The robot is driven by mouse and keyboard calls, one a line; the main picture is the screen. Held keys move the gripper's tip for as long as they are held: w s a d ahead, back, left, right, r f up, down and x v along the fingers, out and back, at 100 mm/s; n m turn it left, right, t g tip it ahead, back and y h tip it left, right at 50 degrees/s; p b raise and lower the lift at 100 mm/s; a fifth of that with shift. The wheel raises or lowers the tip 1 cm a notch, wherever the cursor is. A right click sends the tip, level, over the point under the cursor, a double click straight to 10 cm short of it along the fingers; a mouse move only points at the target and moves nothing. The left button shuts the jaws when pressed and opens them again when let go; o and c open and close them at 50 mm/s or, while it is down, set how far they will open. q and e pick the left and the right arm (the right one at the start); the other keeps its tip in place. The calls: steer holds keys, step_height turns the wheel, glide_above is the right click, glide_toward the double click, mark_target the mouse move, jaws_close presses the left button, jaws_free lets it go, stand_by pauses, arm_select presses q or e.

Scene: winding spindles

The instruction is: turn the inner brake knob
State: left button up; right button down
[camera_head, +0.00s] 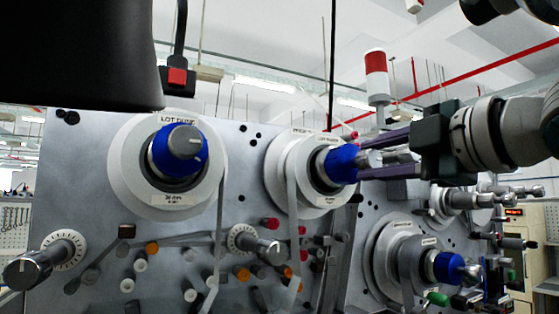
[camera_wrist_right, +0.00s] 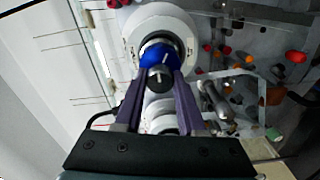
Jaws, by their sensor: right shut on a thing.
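My right gripper (camera_head: 364,159), with two long purple fingers, comes in from the right at the upper middle spindle. It is shut on the grey knob (camera_head: 370,158) at the front of that spindle's blue hub (camera_head: 341,164). In the right wrist view the fingers (camera_wrist_right: 159,80) lie on either side of the grey knob, in front of the blue hub (camera_wrist_right: 158,56). Two grey knobs on white tick-marked dials, one at the centre (camera_head: 262,246) and one at the lower left (camera_head: 35,266), stand apart from the gripper. I cannot tell from labels which knob is the inner brake knob. My left gripper is not in view.
The left spindle (camera_head: 120,165) has its own blue hub and grey knob. Another spindle (camera_head: 383,255) with a blue hub is at the lower right. Several small rollers and a grey band crowd the panel below. A red and white signal lamp (camera_head: 376,75) stands above.

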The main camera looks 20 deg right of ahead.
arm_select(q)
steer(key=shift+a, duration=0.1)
arm_select(e)
steer(key=shift+f, duration=0.1)
steer(key=c, duration=0.5)
jaws_free()
